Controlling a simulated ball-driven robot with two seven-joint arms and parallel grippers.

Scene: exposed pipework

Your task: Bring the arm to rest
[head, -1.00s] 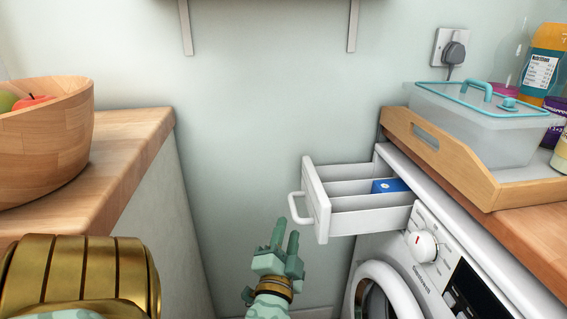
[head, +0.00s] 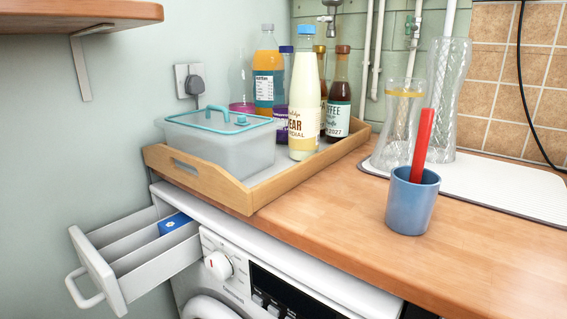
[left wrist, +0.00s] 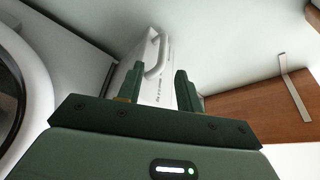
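My left gripper (left wrist: 158,92) shows only in the left wrist view. Its two dark green fingers stand apart with nothing held between them. Beyond the fingertips is the white front of the drawer (left wrist: 156,88) with its handle (left wrist: 155,55); the fingers do not appear to be closed on it. In the head view the detergent drawer (head: 150,262) of the washing machine (head: 285,275) is pulled out, with a blue packet (head: 173,223) inside. Neither gripper shows in the head view. My right gripper is out of sight.
A wooden tray (head: 250,194) on the worktop (head: 330,222) holds a lidded clear box (head: 215,145) and several bottles. A blue cup (head: 411,205) with a red stick stands near the worktop's front. Tall glasses (head: 398,130) stand on a white mat (head: 500,185). A bare wall lies left of the drawer.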

